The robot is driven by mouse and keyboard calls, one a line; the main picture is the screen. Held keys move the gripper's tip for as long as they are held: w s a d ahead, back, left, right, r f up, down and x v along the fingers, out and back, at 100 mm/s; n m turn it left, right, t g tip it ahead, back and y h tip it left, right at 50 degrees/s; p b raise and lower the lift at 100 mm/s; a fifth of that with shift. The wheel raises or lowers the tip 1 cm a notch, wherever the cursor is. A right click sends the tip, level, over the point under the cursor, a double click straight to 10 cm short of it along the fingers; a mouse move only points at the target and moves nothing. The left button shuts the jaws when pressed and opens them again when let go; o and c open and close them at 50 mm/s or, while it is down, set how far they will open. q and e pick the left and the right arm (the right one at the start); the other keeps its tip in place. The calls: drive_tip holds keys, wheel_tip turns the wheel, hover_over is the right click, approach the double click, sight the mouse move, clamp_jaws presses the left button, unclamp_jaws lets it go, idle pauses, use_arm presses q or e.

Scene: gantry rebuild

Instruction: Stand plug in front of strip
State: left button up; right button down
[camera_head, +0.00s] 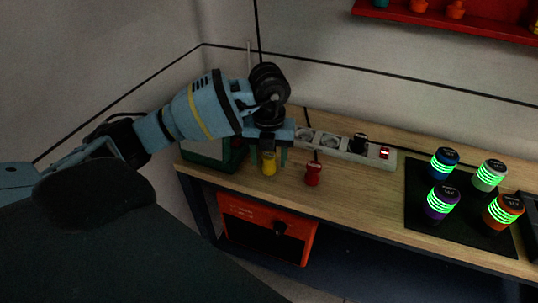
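The white power strip (332,144) lies along the back of the wooden worktop. A black plug (360,143) sits in it, close to its lit red switch (384,153). A red plug-like piece (313,174) stands on the worktop in front of the strip. A similar yellow piece (269,164) stands to its left, below my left gripper. My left gripper (268,159) points down with its teal fingers apart, one on each side of the yellow piece in the picture. I cannot tell whether they touch it. My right gripper is not in view.
A dark green box (211,153) stands behind my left arm at the worktop's left end. A black mat (420,217) at the right holds several glowing canisters (441,201). Bare worktop (362,190) lies between the red piece and the mat. A red shelf (470,24) hangs above.

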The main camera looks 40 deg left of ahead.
sight(269, 155)
use_arm(q)
wheel_tip(269, 155, up, 12)
drive_tip(key=p, duration=0.1)
drive_tip(key=shift+r, duration=0.2)
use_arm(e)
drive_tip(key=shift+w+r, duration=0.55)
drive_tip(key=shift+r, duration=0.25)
